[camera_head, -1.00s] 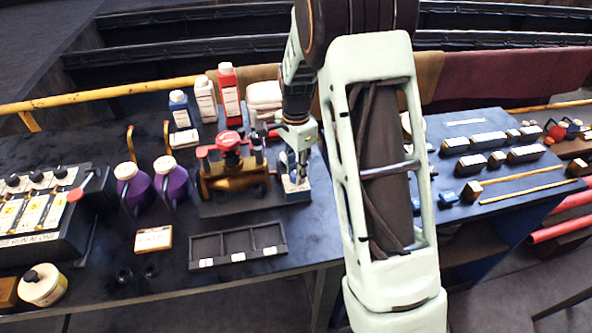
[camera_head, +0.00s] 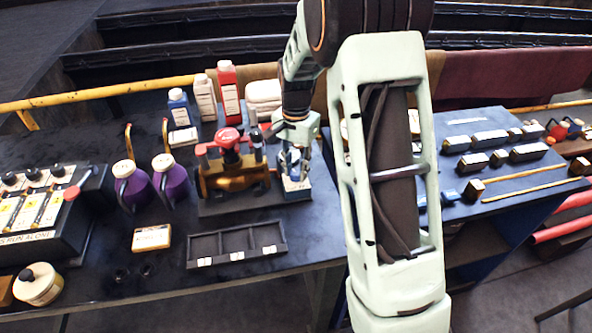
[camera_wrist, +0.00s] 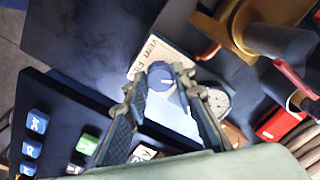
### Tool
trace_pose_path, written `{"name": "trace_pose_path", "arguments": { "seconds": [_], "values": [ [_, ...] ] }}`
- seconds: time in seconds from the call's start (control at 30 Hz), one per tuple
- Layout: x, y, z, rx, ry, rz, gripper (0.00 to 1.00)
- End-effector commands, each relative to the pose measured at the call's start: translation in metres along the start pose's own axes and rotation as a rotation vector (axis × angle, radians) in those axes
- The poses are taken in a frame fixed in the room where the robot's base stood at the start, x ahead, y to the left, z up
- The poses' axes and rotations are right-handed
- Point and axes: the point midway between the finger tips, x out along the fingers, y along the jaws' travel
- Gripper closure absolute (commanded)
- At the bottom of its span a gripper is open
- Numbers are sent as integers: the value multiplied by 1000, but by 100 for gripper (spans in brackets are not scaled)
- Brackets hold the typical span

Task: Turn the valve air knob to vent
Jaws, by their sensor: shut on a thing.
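The valve air knob (camera_wrist: 160,76) is a round blue knob with a pale pointer mark, in the wrist view. It sits on a pale plate (camera_wrist: 150,54) with dark lettering that seems to include "VENT". The fingers of my gripper (camera_wrist: 163,84) are on either side of the knob and closed on it. In the head view my gripper (camera_head: 291,168) points down at the small blue-and-white knob block (camera_head: 297,189), right of the brass valve (camera_head: 236,180) with red handles. The knob itself is mostly hidden there by the fingers.
A round gauge (camera_wrist: 217,103) is close to the right finger in the wrist view.

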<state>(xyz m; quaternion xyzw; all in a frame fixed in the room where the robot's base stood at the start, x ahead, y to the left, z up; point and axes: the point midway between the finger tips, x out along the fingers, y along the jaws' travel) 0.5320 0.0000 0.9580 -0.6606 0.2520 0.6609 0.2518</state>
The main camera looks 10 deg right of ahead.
Motion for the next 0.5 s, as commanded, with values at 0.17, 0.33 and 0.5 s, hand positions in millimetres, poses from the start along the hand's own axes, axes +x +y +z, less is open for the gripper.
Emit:
{"name": "trace_pose_path", "arguments": {
  "seconds": [0.17,0.33,0.5],
  "values": [
    [0,0,0,-163,1,-2,100],
    [0,0,-1,-309,2,-1,100],
    [0,-1,0,-428,2,-2,100]
  ]
}}
